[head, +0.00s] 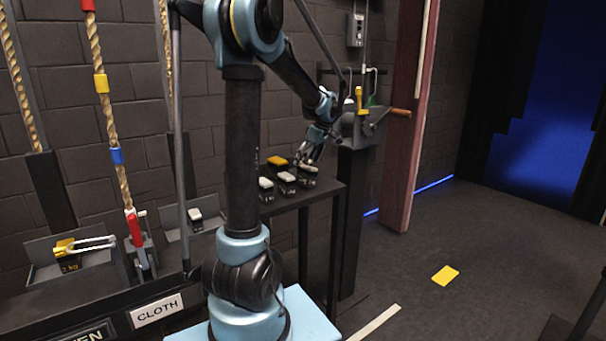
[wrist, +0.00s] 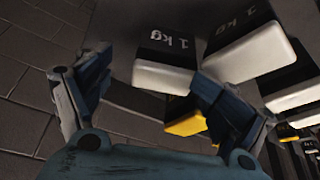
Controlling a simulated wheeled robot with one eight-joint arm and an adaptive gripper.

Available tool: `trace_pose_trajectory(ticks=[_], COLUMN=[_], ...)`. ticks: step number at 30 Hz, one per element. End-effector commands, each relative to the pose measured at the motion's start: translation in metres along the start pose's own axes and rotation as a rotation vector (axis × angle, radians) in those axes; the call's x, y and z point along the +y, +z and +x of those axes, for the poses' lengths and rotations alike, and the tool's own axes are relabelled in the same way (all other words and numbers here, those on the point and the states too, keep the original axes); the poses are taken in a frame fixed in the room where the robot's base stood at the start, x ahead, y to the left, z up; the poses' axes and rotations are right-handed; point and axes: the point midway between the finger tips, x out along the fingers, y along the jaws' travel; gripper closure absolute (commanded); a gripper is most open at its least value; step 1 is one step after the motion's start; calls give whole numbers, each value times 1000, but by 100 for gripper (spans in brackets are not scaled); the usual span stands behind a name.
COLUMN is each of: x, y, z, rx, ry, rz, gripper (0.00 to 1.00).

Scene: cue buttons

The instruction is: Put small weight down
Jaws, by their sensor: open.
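Small dark weights with white tops stand grouped on a dark shelf (head: 322,188) in the head view. The white-topped weight (head: 307,169) at the right of the group is just below my gripper (head: 311,152). In the wrist view my gripper (wrist: 133,84) is open, its two fingers spread. A weight marked 1 kg (wrist: 165,75) shows between and beyond the fingertips; I see no finger closed on it. A second 1 kg weight (wrist: 248,50) lies right of it, partly behind the right finger.
A yellow-topped weight (head: 278,160) stands at the back of the group. A 2 kg weight (head: 68,264) and a white-topped weight (head: 195,214) sit left. A post with a crank (head: 390,116) stands right of the shelf. Floor at right is clear around a yellow marker (head: 445,275).

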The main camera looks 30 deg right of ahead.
Motion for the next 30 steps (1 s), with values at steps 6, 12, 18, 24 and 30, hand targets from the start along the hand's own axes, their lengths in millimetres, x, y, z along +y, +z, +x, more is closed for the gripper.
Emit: trace_pose_trajectory(ticks=[6,12,18,24,30], x=[-1,-3,-4,-4,-3], y=[-2,-6,-5,-5,-5], z=[14,41,55,56,56], rx=[0,1,1,0,0], ry=[0,0,0,1,1], rz=[-1,-1,0,0,0], gripper=[22,22,22,22,60])
